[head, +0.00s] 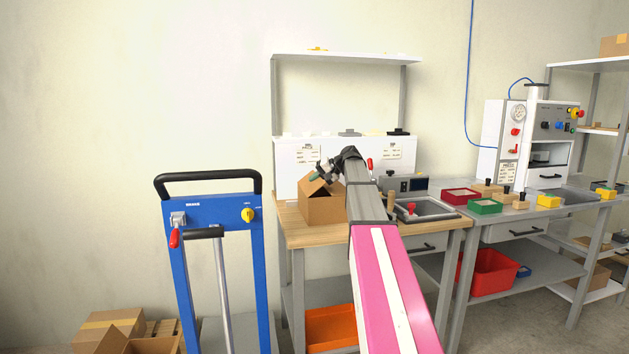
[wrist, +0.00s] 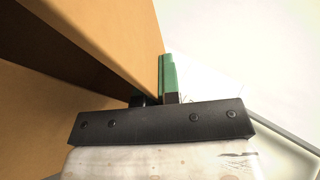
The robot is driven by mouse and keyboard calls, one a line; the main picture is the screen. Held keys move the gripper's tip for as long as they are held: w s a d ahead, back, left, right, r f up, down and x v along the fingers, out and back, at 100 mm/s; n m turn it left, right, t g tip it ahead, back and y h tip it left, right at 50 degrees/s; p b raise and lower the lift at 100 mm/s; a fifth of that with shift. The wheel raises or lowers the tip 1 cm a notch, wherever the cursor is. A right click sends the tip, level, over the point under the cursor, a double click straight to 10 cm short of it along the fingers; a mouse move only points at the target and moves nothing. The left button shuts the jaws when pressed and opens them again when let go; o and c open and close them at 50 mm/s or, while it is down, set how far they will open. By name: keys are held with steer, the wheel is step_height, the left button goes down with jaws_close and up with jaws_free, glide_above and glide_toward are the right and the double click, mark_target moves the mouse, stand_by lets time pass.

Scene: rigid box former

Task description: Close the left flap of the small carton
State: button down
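The small carton (head: 322,208) is a brown cardboard box on the wooden top of the workbench, with raised, tilted flaps (head: 311,187). My gripper (head: 318,176) is at the top of the carton, by these flaps, and the arm hides the carton's right side. In the wrist view a cardboard flap (wrist: 115,40) fills the upper left, with the carton's dark inside beyond its edge. My green fingertip (wrist: 168,72) lies close along the flap's right side. The other, dark finger is mostly hidden by the flap's lower corner. Whether the fingers pinch the flap is unclear.
The workbench (head: 300,235) has a white back panel and a shelf above. A grey tray (head: 425,210) and a control box (head: 405,185) stand right of the carton. A blue frame with a black handle (head: 208,185) stands to the left. Red and green bins sit further right.

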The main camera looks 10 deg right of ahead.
steer(key=c, duration=1.3)
jaws_free()
steer(key=v, duration=1)
steer(key=shift+s+d+r, duration=0.15)
steer(key=shift+s+d, duration=0.05)
steer(key=shift+d, duration=0.05)
steer(key=shift+s, duration=0.15)
